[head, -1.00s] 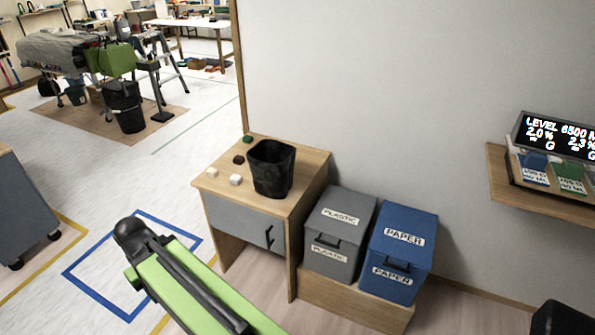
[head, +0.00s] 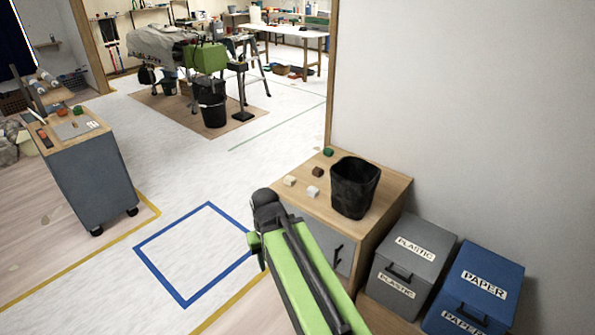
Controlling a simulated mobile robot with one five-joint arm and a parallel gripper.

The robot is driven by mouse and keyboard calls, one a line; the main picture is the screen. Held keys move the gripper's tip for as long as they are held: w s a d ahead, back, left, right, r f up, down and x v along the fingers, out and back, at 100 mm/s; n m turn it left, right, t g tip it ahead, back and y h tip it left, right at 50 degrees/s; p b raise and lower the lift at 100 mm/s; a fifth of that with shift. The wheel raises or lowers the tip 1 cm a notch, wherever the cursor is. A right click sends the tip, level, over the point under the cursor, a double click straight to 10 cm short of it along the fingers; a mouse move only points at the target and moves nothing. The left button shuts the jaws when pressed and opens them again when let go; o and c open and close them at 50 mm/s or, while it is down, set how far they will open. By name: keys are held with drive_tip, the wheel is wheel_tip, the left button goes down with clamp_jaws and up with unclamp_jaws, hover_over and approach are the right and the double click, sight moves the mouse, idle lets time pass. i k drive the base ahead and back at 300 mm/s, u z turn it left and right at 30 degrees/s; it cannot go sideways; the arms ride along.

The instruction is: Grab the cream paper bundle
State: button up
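Several small bundles lie on the wooden top of a low cabinet (head: 388,184) in the head view. A cream bundle (head: 290,180) lies near the left edge of the top, and a whiter one (head: 313,191) lies just right of it. A brown bundle (head: 317,172) and a green bundle (head: 328,152) lie farther back. My green arm reaches up from the bottom edge, in front of the cabinet. Its dark joint shows just left of and below the cream bundle. My gripper itself does not show.
A black bin (head: 354,188) stands on the cabinet beside the bundles. Grey PLASTIC (head: 428,240) and blue PAPER (head: 492,265) boxes stand to the right, by the wall. A grey wheeled cart (head: 94,178) stands at left. The floor between, with a blue taped square (head: 160,263), is clear.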

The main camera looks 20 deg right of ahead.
sight(290, 180)
drive_tip(key=z, duration=0.2)
drive_tip(key=i, duration=0.9)
drive_tip(key=u, duration=0.55)
drive_tip(key=i, duration=0.8)
drive_tip(key=u, duration=0.6)
